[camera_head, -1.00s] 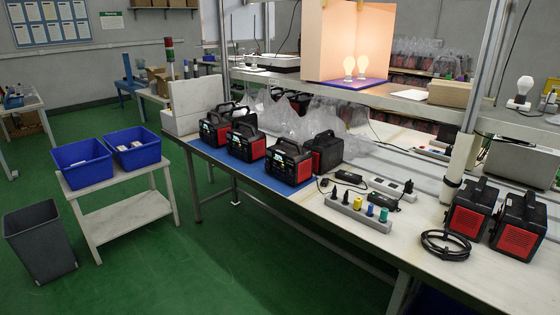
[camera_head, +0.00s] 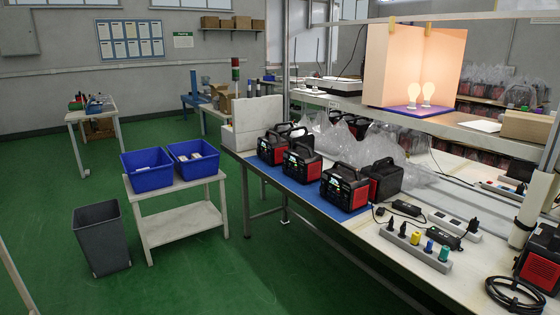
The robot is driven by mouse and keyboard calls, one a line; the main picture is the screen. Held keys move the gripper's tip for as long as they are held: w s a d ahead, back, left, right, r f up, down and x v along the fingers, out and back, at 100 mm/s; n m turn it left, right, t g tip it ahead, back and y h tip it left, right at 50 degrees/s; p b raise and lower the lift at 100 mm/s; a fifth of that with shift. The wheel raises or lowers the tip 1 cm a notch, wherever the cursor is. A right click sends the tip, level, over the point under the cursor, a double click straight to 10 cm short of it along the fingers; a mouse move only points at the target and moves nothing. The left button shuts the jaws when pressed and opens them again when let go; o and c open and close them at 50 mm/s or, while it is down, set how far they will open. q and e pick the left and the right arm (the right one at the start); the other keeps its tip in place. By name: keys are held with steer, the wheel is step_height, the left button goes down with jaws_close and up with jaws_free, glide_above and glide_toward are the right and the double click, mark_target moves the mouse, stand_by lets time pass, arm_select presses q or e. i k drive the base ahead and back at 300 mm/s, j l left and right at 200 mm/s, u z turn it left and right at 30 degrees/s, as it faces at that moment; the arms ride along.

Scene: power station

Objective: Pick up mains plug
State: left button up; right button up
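A grey strip (camera_head: 425,254) near the front edge of the workbench (camera_head: 385,268) holds a row of upright plug-like pieces. They are a black piece (camera_head: 402,230), a yellow piece (camera_head: 415,238), a blue piece (camera_head: 429,246), a teal piece (camera_head: 444,254) and another small black piece at the left end. Behind it lies a light power strip (camera_head: 453,223) with a black plug-like piece (camera_head: 472,226) at its right end. I cannot tell which of these is the mains plug. Neither of my grippers is in view.
Several red-and-black power stations (camera_head: 344,187) stand on a blue mat on the bench. A coiled black cable (camera_head: 514,293) lies at the lower right. A small table (camera_head: 181,222) with blue bins (camera_head: 160,170) and a grey waste bin (camera_head: 101,240) stand left. Green floor is clear between.

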mark_target(380, 211)
steer(key=i+j, duration=0.4)
steer(key=i+j+z, duration=0.15)
steer(key=i+j, duration=0.3)
steer(key=j, duration=0.15)
steer(key=i+j, duration=0.4)
steer(key=i+j+z, duration=0.15)
steer(key=i+j, duration=0.2)
steer(key=j, duration=0.3)
steer(key=z, duration=1.3)
